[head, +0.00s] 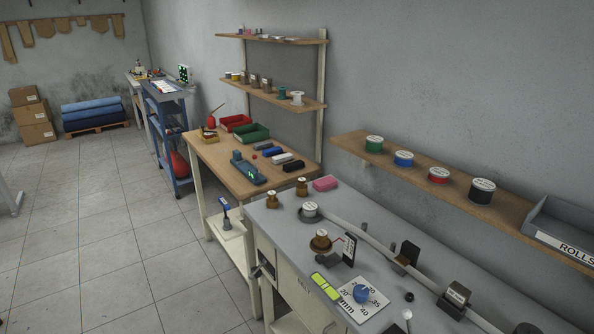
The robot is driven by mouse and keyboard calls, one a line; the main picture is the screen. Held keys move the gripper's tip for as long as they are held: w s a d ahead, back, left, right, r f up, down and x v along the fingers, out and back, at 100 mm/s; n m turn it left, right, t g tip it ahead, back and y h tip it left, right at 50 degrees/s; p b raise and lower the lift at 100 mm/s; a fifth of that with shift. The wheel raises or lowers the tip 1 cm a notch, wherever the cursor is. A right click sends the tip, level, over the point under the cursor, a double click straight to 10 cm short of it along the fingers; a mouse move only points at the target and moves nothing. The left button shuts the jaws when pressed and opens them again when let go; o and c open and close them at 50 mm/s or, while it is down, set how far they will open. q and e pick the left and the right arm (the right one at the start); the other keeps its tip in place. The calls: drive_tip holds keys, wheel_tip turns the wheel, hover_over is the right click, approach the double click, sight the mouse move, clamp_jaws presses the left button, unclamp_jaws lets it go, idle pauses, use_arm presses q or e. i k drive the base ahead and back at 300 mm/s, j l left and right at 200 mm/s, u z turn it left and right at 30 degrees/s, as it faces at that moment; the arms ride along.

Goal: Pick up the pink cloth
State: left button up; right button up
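A small pink item (325,183), block-shaped like a folded cloth, lies at the far end of the grey workbench (283,222), near the wall. Nothing lies on top of it. Brown spools stand to its left, and a white-topped spool (310,210) stands a little nearer to me. Some small pinkish items on the top wall shelf are too small to make out. Neither of my grippers is in view.
The grey bench also carries a blue dial on a white plate (352,307), a yellow-green item (325,286) and dark blocks. A wooden shelf with spools (404,158) juts from the wall above it. Tiled floor (90,240) lies clear at left.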

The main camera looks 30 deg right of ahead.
sight(322, 184)
drive_tip(key=i+j+z, duration=0.1)
drive_tip(key=i+z, duration=0.35)
drive_tip(key=i+j+z, duration=0.2)
drive_tip(key=i+z, duration=0.15)
drive_tip(key=z, duration=0.15)
drive_tip(key=i+j+z, duration=0.6)
drive_tip(key=j+z, duration=0.35)
drive_tip(key=l, duration=0.15)
